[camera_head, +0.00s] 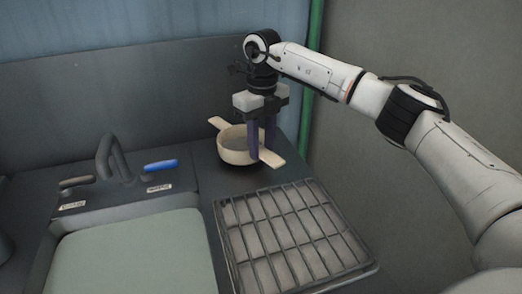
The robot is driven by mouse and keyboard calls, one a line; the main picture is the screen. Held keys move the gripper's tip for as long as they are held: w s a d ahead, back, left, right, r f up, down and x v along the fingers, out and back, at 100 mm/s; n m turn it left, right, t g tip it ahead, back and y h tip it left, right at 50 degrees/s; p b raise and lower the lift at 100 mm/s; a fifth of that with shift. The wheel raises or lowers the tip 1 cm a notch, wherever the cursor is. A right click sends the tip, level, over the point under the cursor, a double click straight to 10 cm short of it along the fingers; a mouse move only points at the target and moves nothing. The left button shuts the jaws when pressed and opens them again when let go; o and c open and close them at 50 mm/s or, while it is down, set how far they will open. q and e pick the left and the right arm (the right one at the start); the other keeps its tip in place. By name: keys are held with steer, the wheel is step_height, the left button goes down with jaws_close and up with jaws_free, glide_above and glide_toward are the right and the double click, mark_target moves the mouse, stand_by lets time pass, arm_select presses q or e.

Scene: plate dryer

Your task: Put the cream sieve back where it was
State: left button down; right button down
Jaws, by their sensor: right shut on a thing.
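The cream sieve (234,151) is a round, shallow bowl with two flat handles, one pointing to the back left and one to the front right. It is at the dark counter behind the wire rack; I cannot tell whether it rests on the counter or is held just above it. My right gripper (262,150) points down from above, shut on the sieve at its right side near the front handle. The fingers hide part of the rim there. My left gripper is not in view.
A wire drying rack (226,240) lies in front of the sieve, with its slots empty. To the left is a sink with a pale cover (135,255), a dark tap (112,158), a blue handle (161,166) and a brown handle (77,182). A green pipe (311,75) runs up the back corner.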

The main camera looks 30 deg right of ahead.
steer(key=shift+f, duration=0.9)
steer(key=shift+f, duration=0.1)
steer(key=c, duration=1.3)
jaws_free()
steer(key=shift+f, duration=0.1)
steer(key=shift+c, duration=0.2)
step_height(320, 180, up, 12)
steer(key=shift+r+p, duration=0.2)
steer(key=shift+p, duration=0.1)
